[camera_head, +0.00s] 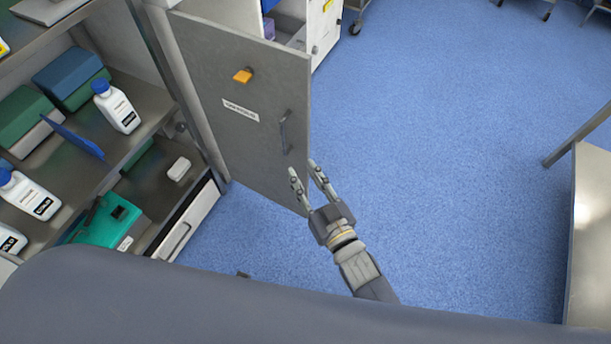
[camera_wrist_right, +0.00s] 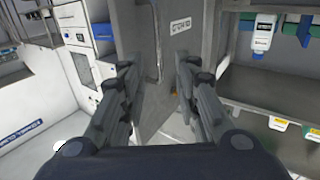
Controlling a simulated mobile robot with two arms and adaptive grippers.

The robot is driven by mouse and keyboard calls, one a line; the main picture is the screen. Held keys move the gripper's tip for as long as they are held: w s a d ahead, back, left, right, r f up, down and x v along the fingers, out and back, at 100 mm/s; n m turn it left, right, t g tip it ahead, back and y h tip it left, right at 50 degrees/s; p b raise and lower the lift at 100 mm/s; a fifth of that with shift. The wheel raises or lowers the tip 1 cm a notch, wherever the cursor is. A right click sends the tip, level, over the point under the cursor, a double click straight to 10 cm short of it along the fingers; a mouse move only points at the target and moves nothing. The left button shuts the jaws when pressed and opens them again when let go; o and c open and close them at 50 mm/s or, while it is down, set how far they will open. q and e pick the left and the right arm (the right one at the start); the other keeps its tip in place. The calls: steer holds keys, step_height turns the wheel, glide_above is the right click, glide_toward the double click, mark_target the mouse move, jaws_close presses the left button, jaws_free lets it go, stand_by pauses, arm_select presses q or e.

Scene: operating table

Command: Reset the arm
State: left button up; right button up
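My right gripper (camera_head: 306,176) is in front of the grey cabinet door (camera_head: 225,130), near the door's lower right edge and below its handle (camera_head: 287,132). Its two fingers are apart with nothing between them. In the right wrist view the gripper (camera_wrist_right: 158,80) also shows open, with the grey door (camera_wrist_right: 146,50) beyond the gap between the fingers. From these views I cannot tell whether a finger touches the door. The door stands swung open from the shelf cabinet. My left gripper is not in view.
The open shelves (camera_head: 150,95) at the left hold white bottles (camera_head: 117,106), green boxes and a teal case (camera_head: 108,222). A white cabinet (camera_head: 325,25) stands behind the door. A table (camera_head: 590,230) is at the right edge. The blue floor (camera_head: 450,150) between is clear.

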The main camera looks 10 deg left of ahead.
stand_by(0.3)
steer(key=s+d+f+m+g+h, duration=0.2)
steer(key=s+d+f+g+h, duration=0.25)
steer(key=d+f, duration=0.7)
steer(key=s+d+f+m+g+h, duration=0.25)
steer(key=s+d+f+h, duration=0.25)
steer(key=d+f, duration=0.7)
steer(key=s+d+f+g+h, duration=0.1)
steer(key=s+d+f+g, duration=0.35)
steer(key=s+f, duration=0.55)
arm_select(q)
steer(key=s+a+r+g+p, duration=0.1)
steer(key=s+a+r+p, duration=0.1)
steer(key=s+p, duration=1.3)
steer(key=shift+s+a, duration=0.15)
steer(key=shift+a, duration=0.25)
arm_select(e)
steer(key=s+d+r+g, duration=0.1)
steer(key=s, duration=0.7)
steer(key=s+d+r+g, duration=0.1)
steer(key=s, duration=0.8)
steer(key=shift+d+r, duration=0.25)
steer(key=shift+r, duration=0.1)
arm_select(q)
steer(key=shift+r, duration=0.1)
arm_select(e)
steer(key=shift+s+m, duration=0.1)
steer(key=shift+m, duration=0.15)
